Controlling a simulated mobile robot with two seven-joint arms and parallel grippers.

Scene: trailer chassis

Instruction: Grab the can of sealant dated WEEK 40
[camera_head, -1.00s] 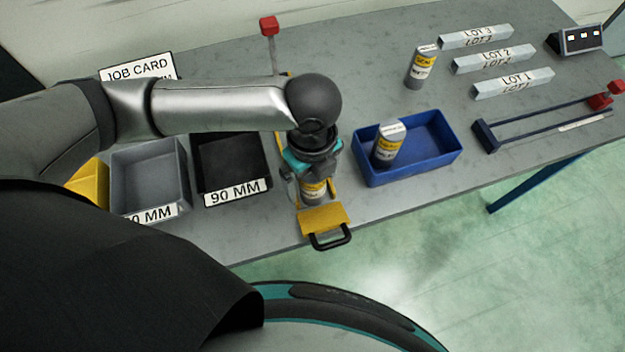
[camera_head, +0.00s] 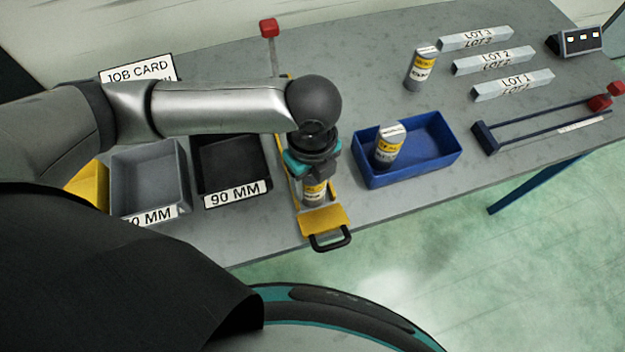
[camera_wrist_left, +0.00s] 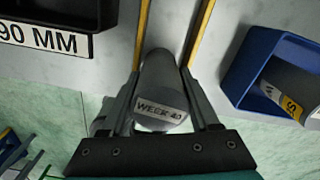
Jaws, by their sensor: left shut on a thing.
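The can marked WEEK 40 (camera_wrist_left: 160,85) stands between the fingers of my left gripper (camera_wrist_left: 163,108) in the left wrist view, its label facing the camera. In the head view this can (camera_head: 314,192) shows below the gripper (camera_head: 312,180), at the near end of a yellow-edged rail, behind a yellow plate with a black handle. The left gripper is shut on it. A second can (camera_head: 389,148) is in the blue tray (camera_head: 440,160), and a third can (camera_head: 421,70) stands on the table behind it. Their dates are not readable. My right gripper is not in view.
A black 90 MM bin (camera_head: 232,165) and a grey bin (camera_head: 150,180) stand left of the rail. LOT bars (camera_head: 512,85) lie at the back right, near a dark rail fixture (camera_head: 540,130). The table's front edge runs close to the yellow plate (camera_head: 325,219).

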